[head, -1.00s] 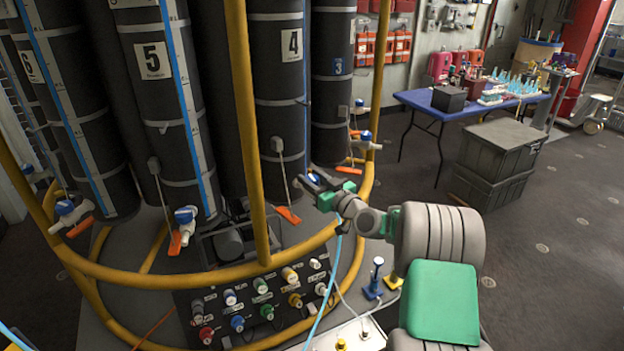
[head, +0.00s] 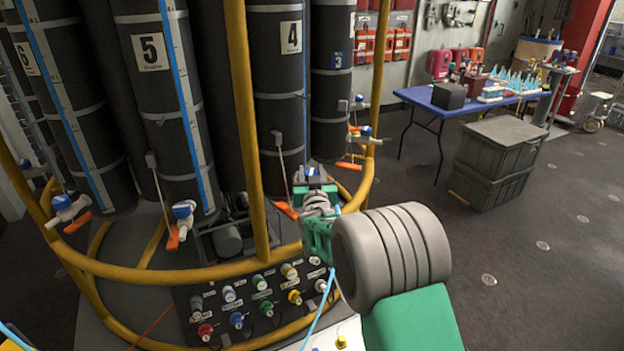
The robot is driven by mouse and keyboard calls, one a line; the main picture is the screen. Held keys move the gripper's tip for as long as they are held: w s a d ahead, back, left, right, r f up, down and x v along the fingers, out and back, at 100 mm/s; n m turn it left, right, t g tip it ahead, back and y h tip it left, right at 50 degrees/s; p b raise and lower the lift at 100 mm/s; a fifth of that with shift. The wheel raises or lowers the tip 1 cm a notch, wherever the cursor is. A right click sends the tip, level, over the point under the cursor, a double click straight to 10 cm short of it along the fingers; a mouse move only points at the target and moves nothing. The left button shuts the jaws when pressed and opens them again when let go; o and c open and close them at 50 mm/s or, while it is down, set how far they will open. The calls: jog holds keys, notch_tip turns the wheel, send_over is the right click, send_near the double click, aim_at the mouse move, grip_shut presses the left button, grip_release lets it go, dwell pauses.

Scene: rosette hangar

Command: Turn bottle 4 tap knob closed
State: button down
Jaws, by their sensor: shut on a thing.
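Bottle 4 (head: 277,75) is a tall dark cylinder with a white "4" label and grey bands. My gripper (head: 311,173) is at the foot of this bottle, on its right side. A small blue patch of the tap knob (head: 310,171) shows between the fingers, and the gripper is shut on it. The gripper and wrist hide most of the tap. An orange lever (head: 287,210) sticks out just left of my wrist.
A yellow tube rail (head: 180,272) curves around the bottles, close to my arm. A panel of coloured knobs (head: 262,308) lies below it. Bottle 5 (head: 150,90) with its tap (head: 184,210) is to the left. Grey crates (head: 500,150) and a blue table (head: 415,97) stand at the right.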

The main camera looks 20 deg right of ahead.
jog(key=h+b, duration=0.1)
jog(key=b, duration=0.1)
jog(key=f+m+h+b, duration=0.1)
jog(key=b, duration=0.1)
jog(key=shift+w+a+f+m+g, duration=0.1)
jog(key=shift+a+f+m+g, duration=0.05)
jog(key=shift+a+m+g, duration=0.15)
jog(key=m+g+h+b, duration=0.1)
jog(key=h+b, duration=0.2)
jog(key=b, duration=0.1)
jog(key=shift+m, duration=0.4)
jog(key=m+g+h+b, duration=0.2)
jog(key=h+b, duration=0.1)
jog(key=shift+d+r+m+b, duration=0.15)
jog(key=shift+r+m+b, duration=0.15)
jog(key=shift+r, duration=0.1)
jog(key=shift+r+m+g+h+b, duration=0.15)
jog(key=shift+m+g+h+b, duration=0.2)
jog(key=shift+g+h, duration=0.3)
jog(key=shift+d+r, duration=0.1)
jog(key=c, duration=0.9)
grip_release()
jog(key=shift+d+m+g+h, duration=0.1)
jog(key=shift+m+g+h, duration=0.15)
jog(key=shift+o, duration=0.2)
